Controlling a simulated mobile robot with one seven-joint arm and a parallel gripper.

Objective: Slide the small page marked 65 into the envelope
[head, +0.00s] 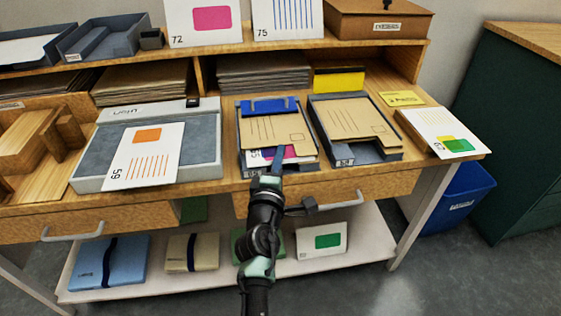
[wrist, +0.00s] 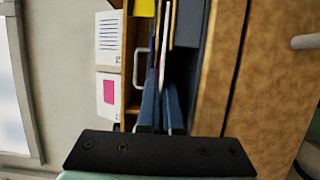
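A brown envelope (head: 262,127) lies in a dark tray with a blue clip (head: 270,106) across its far end. A small white page with a magenta patch (head: 290,152) shows at the envelope's near edge; its number is too small to read surely. My gripper (head: 277,163) is at this near edge, right at the page. In the wrist view my two blue fingers (wrist: 162,108) are close together, with thin sheet edges (wrist: 167,40) running up beyond them. Whether they pinch the page is unclear. How far the page is inside the envelope is hidden.
A second envelope (head: 350,117) lies in a dark tray to the right. A grey box (head: 205,148) at left carries a larger page with orange marks (head: 146,155). Shelves stand behind.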

